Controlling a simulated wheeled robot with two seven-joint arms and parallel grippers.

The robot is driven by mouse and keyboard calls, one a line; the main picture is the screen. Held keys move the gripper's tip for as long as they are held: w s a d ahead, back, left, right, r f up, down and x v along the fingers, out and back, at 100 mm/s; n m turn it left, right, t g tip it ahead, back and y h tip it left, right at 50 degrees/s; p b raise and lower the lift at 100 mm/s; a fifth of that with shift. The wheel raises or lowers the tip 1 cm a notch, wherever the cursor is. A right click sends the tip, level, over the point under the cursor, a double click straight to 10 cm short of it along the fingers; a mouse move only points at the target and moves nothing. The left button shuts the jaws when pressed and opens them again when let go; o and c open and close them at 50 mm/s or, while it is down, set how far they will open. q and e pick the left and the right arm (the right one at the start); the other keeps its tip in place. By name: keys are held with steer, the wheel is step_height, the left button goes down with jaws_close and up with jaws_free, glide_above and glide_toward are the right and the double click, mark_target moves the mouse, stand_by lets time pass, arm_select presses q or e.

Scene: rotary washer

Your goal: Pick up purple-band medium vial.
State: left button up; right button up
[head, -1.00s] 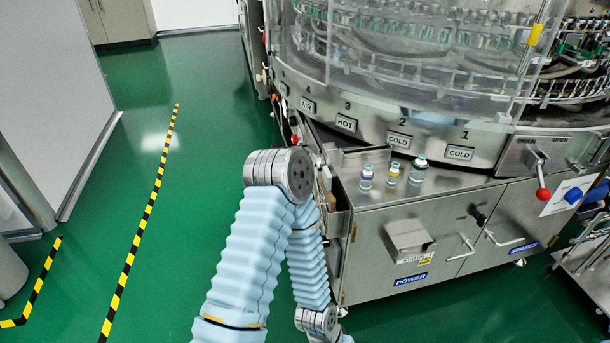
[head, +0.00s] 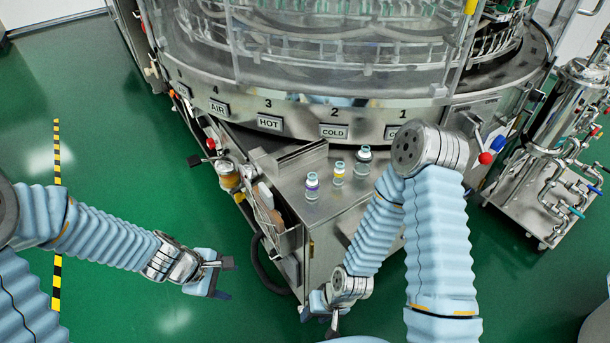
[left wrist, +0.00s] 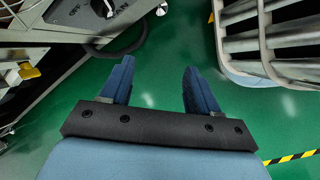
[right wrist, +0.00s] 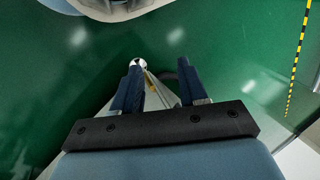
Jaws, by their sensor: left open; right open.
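The purple-band vial (head: 312,185) stands upright on the steel counter (head: 325,212) of the washer in the head view. It is the leftmost and nearest of three vials. My left gripper (head: 225,279) is open and empty, left of the counter and over the green floor. It also shows open in the left wrist view (left wrist: 158,66). My right gripper (head: 320,322) is low in front of the counter, nearer to me than the vials. In the right wrist view it is open and empty (right wrist: 160,64). No vial can be made out in either wrist view.
A yellow-band vial (head: 339,173) and a larger dark-capped vial (head: 364,159) stand just behind and right. The round washer housing (head: 300,70) rises behind them. My right forearm crosses the counter's right side. A steel cart (head: 540,200) stands at far right.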

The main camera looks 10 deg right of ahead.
arm_select(q)
steer(key=w+d+r+n+t+h, duration=0.15)
steer(key=d+r+n, duration=0.25)
steer(key=r, duration=0.6)
steer(key=n+t+h, duration=0.1)
steer(key=n+h, duration=0.3)
steer(key=h, duration=0.1)
glide_toward(307, 185)
steer(key=shift+n+t+h, duration=0.25)
steer(key=shift+n+h, duration=0.1)
steer(key=shift+n, duration=0.05)
steer(key=shift+f+b+x, duration=0.15)
steer(key=shift+b+x, duration=0.25)
steer(key=shift+x, duration=2.1)
steer(key=shift+f+b+x, duration=0.15)
steer(key=shift+b+x, duration=0.2)
steer(key=shift+x, duration=2.15)
steer(key=shift+s+a, duration=0.15)
jaws_close()
arm_select(e)
steer(key=shift+f, duration=0.45)
